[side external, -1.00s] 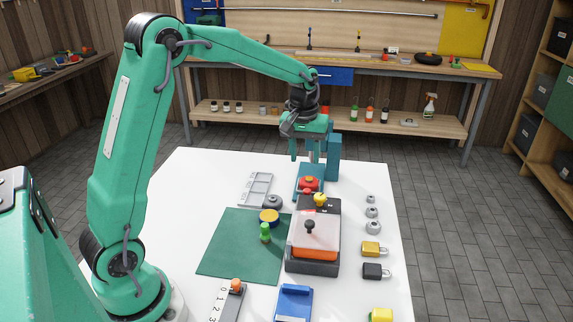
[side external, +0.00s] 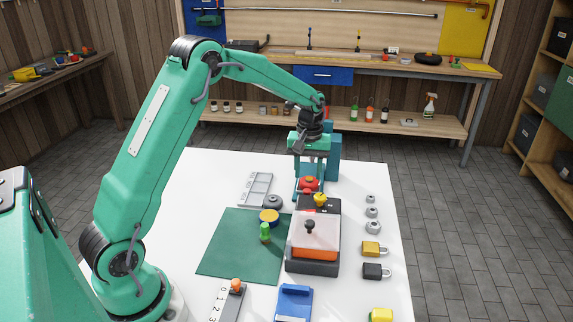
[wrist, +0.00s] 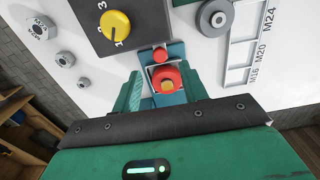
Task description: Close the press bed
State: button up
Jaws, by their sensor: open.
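The press is teal, with an upright column (side external: 334,158) at the table's far end. Its low teal bed (wrist: 174,52) extends toward the dark box. My gripper (side external: 309,181) is open and points down over the bed. In the wrist view its fingers (wrist: 162,90) stand on either side of the red knob. I cannot tell whether they touch it.
A dark box with an orange front (side external: 315,238) and a yellow dial (side external: 320,199) stands close in front of the press. A grey slotted tray (side external: 256,188) and grey disc (side external: 272,201) lie left. Nuts and padlocks (side external: 372,248) line the right.

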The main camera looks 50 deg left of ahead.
aim_at(307, 190)
jog(key=shift+f, duration=2.9)
grip_shut()
